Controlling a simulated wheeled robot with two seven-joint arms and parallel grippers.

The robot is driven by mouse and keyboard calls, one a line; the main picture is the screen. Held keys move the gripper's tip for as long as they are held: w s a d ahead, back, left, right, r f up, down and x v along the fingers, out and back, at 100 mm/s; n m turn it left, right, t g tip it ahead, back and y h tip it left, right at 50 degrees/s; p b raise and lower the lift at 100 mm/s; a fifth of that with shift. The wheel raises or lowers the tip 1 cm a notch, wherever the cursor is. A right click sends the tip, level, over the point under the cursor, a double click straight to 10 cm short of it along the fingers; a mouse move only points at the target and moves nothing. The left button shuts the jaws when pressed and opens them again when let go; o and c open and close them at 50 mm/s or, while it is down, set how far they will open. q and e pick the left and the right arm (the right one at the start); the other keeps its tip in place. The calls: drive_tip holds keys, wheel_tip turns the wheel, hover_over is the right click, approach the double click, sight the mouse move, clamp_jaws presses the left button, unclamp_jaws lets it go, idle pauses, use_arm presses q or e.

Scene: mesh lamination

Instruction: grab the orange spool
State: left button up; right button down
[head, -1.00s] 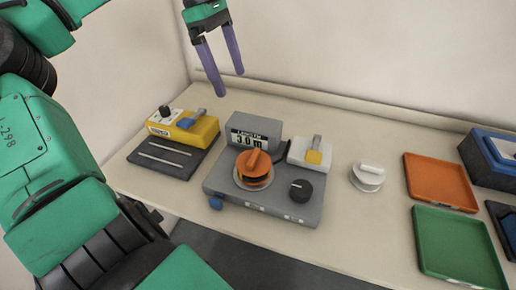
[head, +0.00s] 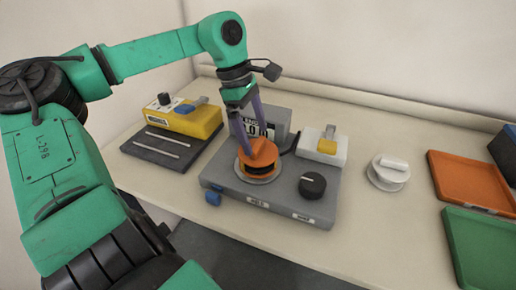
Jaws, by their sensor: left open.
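The orange spool (head: 260,161) sits on a round grey plate on top of the grey machine (head: 285,197), near its left side. It has a raised orange grip on top and a dark band around its side. My left gripper (head: 256,143) points down from above with its purple fingers at the spool's raised grip. The fingers are open, and I cannot tell whether they touch the grip. They partly hide the machine's display. My right gripper is not in view.
A yellow device (head: 186,117) stands on a dark base at the left. A white box (head: 321,147) and black knob (head: 312,185) are on the machine. To the right are a white spool (head: 388,175), orange tray (head: 470,180) and green tray (head: 482,243).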

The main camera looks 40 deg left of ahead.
use_arm(q)
drive_tip(key=shift+x, duration=1.2)
drive_tip(key=shift+r, duration=0.1)
clamp_jaws()
